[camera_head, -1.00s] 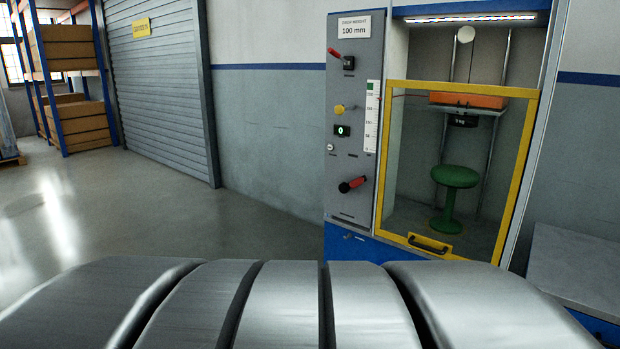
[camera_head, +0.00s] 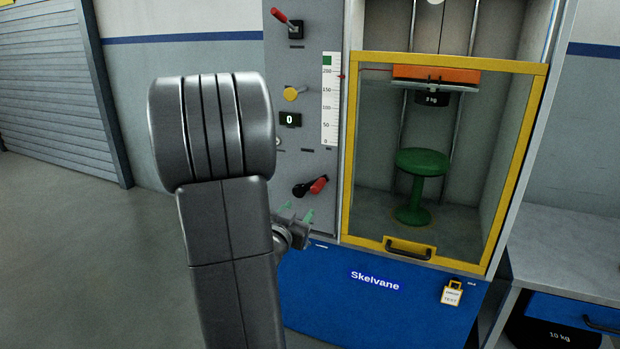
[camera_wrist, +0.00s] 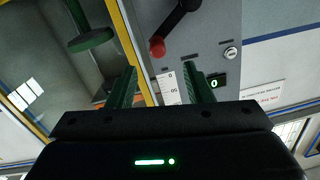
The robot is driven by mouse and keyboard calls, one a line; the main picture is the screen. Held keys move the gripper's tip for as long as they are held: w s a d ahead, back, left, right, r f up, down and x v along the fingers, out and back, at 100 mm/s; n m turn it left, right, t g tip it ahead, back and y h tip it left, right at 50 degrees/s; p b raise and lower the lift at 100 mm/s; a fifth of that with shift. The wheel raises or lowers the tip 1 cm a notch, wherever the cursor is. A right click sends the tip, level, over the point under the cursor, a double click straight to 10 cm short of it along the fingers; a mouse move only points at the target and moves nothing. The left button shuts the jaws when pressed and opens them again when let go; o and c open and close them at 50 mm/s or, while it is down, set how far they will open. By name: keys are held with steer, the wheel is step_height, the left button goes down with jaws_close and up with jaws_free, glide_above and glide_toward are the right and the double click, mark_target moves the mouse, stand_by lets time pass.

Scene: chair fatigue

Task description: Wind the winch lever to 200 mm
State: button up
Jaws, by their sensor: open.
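The winch lever (camera_head: 312,187) is a black crank with a red grip, low on the grey control panel. It also shows in the wrist view (camera_wrist: 158,47), ahead of my fingers. My gripper (camera_head: 296,215) is open and empty, just below and left of the lever in the head view, apart from it. Its two green fingers also show in the wrist view (camera_wrist: 161,88). The height scale (camera_head: 329,105) has a green band at its top and a small red pointer near its 200 mark. The orange weight (camera_head: 436,75) hangs above the green stool (camera_head: 420,178) inside the cabinet.
A yellow-framed guard door (camera_head: 445,63) with a black handle covers the cabinet front and looks closed. A red-handled switch (camera_head: 288,22), a yellow knob (camera_head: 291,93) and a counter reading 0 (camera_head: 290,120) are on the panel. A grey bench (camera_head: 562,250) stands at right.

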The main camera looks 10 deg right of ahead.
mark_target(318, 186)
steer(key=shift+m+h, duration=0.3)
steer(key=shift+h, duration=0.2)
steer(key=b+x, duration=0.1)
steer(key=x, duration=1.3)
steer(key=shift+w+d+r, duration=0.15)
steer(key=shift+w+d, duration=0.05)
steer(key=shift+w, duration=0.15)
jaws_close()
